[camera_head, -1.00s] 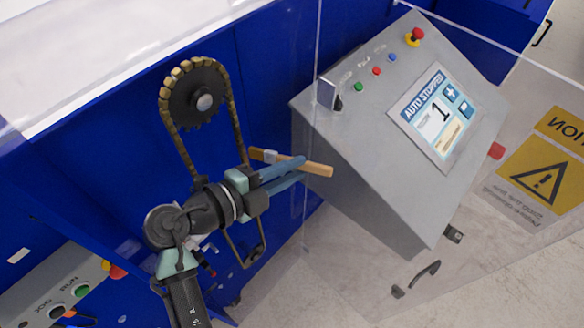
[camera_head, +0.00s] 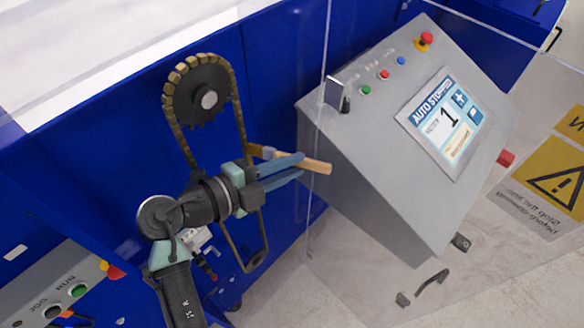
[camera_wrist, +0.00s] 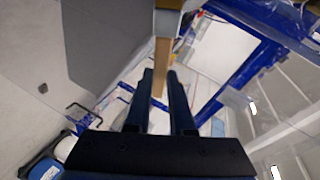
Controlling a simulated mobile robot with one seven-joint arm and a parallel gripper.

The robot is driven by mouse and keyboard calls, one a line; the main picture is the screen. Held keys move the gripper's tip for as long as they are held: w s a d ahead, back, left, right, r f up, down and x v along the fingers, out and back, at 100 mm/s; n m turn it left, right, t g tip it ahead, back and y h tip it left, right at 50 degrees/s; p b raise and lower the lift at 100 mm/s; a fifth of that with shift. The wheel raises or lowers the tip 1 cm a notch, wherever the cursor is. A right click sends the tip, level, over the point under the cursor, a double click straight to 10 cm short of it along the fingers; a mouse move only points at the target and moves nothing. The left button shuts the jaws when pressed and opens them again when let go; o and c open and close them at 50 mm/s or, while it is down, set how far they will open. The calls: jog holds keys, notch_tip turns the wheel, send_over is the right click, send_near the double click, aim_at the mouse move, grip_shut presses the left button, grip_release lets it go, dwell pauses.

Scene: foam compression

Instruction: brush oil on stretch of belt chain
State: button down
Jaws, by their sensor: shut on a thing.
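The belt chain (camera_head: 236,102) is a brown loop over a dark toothed sprocket (camera_head: 190,101), beside the blue machine body. Its right strand hangs down behind my arm, and part of it is hidden. My gripper (camera_head: 300,166) has blue fingers shut on the brush (camera_head: 319,167), which has a tan wooden handle and a pale ferrule. The brush lies nearly level, with its head toward the chain's right strand. I cannot tell whether the bristles touch the chain. In the wrist view the brush handle (camera_wrist: 161,62) shows between the fingers (camera_wrist: 160,78); its head is not clear.
A grey control box (camera_head: 375,150) with a screen reading "AUTO STOPPED" stands right of the gripper. A clear guard panel (camera_head: 345,268) with a handle and a yellow warning sign (camera_head: 552,178) spans the right. JOG and RUN buttons (camera_head: 66,298) are at lower left.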

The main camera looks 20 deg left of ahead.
jog(key=shift+f, duration=0.1)
jog(key=shift+f+b, duration=1.35)
jog(key=shift+b, duration=1.1)
jog(key=shift+f, duration=0.1)
jog(key=shift+a+f+b, duration=0.1)
jog(key=shift+f+b, duration=0.5)
jog(key=shift+b, duration=0.6)
jog(key=shift+f+b, duration=2.75)
jog(key=shift+b, duration=1.75)
